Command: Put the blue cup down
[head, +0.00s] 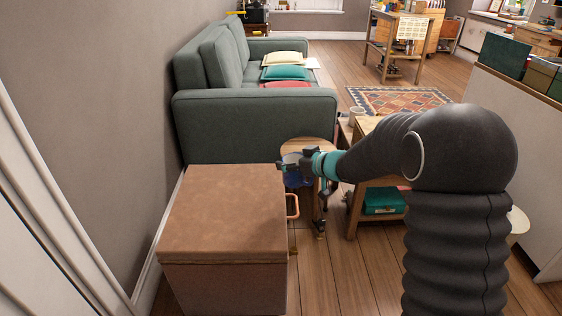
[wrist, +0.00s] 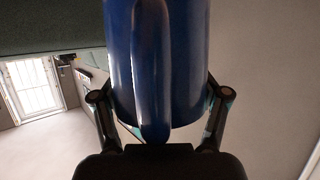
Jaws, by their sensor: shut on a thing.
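A blue cup (wrist: 190,62) fills the middle of the wrist view, its handle facing the camera. My gripper (wrist: 160,110) is shut on the cup, one finger on each side. In the head view the gripper (head: 296,160) is at the end of my arm, just past the back right corner of a brown box-like chest. The cup (head: 292,180) shows there only in part, behind the fingers. It is in front of a small round wooden table (head: 309,146) in the picture; I cannot tell whether it touches anything.
The brown chest (head: 222,210) has a bare flat top and a side handle (head: 292,206). A green sofa (head: 255,124) with several cushions stands behind. A wooden side table (head: 362,190) is on the right, partly hidden by my arm. Wooden floor (head: 340,275) is clear in front.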

